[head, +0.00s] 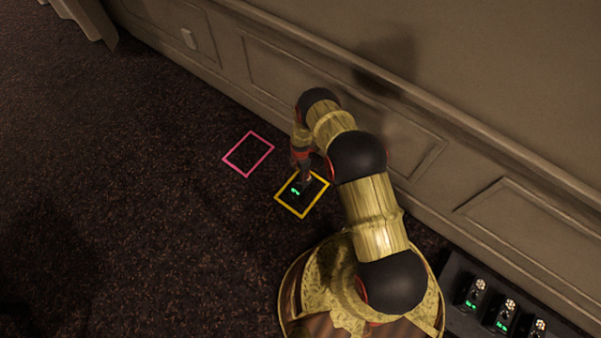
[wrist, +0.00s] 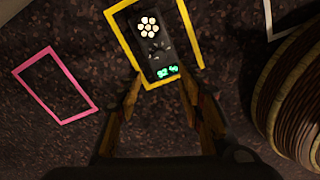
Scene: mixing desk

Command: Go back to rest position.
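My gripper (head: 303,172) points down over the yellow square outline (head: 281,203) on the floor. A small black device (head: 299,190) with a green display lies inside this outline. In the wrist view the device (wrist: 152,45) shows a flower-shaped cluster of pale lights and green digits, within the yellow outline (wrist: 122,42). My gripper's two fingers (wrist: 160,80) are spread apart, with the near end of the device between or just beyond their tips. I cannot tell whether they touch it.
A pink outline (head: 248,154) on the carpet is empty; it also shows in the wrist view (wrist: 55,86). A dark rack (head: 454,282) with several similar devices stands at lower right. A panelled wall (head: 470,150) runs behind my arm. The carpet at left is clear.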

